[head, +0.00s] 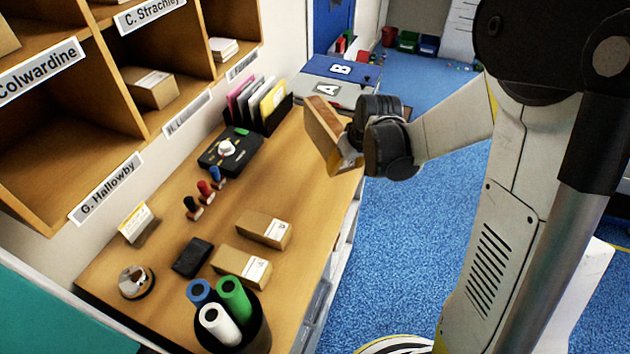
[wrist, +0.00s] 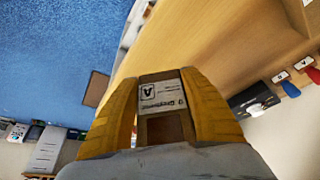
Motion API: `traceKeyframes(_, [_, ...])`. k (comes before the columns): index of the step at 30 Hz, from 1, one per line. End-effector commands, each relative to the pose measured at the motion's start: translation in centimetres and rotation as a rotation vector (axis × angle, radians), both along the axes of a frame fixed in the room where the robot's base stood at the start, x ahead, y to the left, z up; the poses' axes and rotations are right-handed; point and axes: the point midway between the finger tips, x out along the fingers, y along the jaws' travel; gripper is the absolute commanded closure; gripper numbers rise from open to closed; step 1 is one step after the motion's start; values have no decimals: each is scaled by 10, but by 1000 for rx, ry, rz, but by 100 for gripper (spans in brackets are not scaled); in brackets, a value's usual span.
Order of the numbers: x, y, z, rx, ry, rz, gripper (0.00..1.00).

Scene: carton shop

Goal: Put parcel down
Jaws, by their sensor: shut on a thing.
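A brown cardboard parcel (head: 322,124) is held in my gripper (head: 343,150) at the right edge of the wooden bench (head: 300,180), towards its far end. In the wrist view the parcel (wrist: 163,128) sits between my gripper's two yellow fingers (wrist: 160,82), with a white label marked A facing the camera. The parcel is tilted in the head view and appears to be above the bench; the exact gap cannot be told. A grey surface marked A (head: 322,92) and a blue one marked B (head: 342,68) lie at the bench's far end, beyond the parcel.
Two other parcels (head: 264,229) (head: 241,266) lie on the near bench. Around them are a black pot of rolled tubes (head: 262,335), stamps (head: 204,189), a black dial device (head: 230,150) and a folder rack (head: 272,112). Pigeonholes (head: 60,130) line the left. Bare bench shows mid-right.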

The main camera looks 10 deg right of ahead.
Motion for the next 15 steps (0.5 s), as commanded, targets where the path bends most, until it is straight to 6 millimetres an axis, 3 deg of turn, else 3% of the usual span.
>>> traceKeyframes(6, [25, 39, -30, 0, -1, 3, 89])
traceKeyframes(15, [35, 53, -45, -1, -1, 0, 89])
